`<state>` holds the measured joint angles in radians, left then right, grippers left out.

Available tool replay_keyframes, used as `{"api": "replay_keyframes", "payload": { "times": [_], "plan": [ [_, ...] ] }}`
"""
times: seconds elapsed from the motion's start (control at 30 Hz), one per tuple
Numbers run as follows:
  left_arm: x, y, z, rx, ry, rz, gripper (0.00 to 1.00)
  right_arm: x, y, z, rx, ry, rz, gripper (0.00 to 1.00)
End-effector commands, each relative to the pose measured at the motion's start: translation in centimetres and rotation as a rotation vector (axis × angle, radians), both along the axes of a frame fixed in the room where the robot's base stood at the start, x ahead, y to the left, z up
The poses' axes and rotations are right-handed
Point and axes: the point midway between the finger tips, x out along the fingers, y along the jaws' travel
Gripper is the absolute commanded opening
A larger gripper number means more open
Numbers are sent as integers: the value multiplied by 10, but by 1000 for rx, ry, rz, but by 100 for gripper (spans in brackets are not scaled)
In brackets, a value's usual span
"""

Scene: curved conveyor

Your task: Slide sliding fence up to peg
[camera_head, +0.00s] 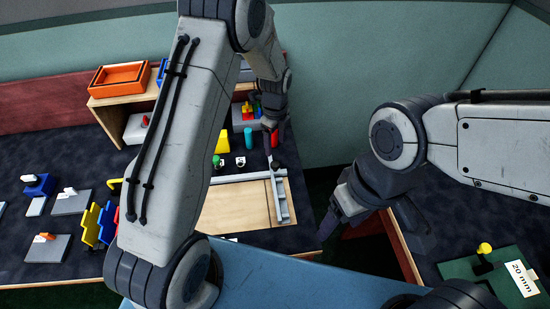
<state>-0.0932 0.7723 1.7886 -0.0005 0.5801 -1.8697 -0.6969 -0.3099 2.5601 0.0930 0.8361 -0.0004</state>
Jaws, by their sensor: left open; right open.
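A pale wooden board (235,206) lies on the dark worktop. A grey bar that looks like the sliding fence (280,200) stands along its right side, and a long grey rail (238,179) runs along its back edge. A small dark upright piece (275,164), possibly the peg, is near the far end of the fence; I cannot tell if they touch. My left gripper (270,143) is open, pointing down behind the board, just beyond the fence's far end. My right gripper (326,232) is open and empty, right of the board and apart from the fence.
Coloured blocks and grey plates (47,248) lie at the left. A wooden shelf (110,101) carries an orange tray (122,78). My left arm hides part of the worktop.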

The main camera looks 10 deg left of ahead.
Motion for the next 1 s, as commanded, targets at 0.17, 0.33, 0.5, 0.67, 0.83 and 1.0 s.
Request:
{"api": "replay_keyframes", "payload": {
  "times": [0.17, 0.33, 0.5, 0.67, 0.83, 1.0],
  "plan": [
    [-2, 1, -30, 0, 6, 2, 71, 0, 0, 7, 0, 0, 0, 68],
    [-2, 1, -62, 0, 5, 3, 71, 0, 0, 14, 0, 0, 0, 68],
    [-2, 0, -84, 0, 3, 3, 71, 0, 0, 18, 0, 0, 0, 68],
    [-1, 0, -94, 0, 0, 3, 71, 0, 0, 19, 0, 0, 0, 68],
    [-1, 0, -96, 0, -1, 3, 71, 0, 0, 19, 0, 0, 0, 68],
    [-1, 0, -96, 0, 0, 4, 44, 0, 0, 19, 0, 0, 0, 68]
  ]
}}
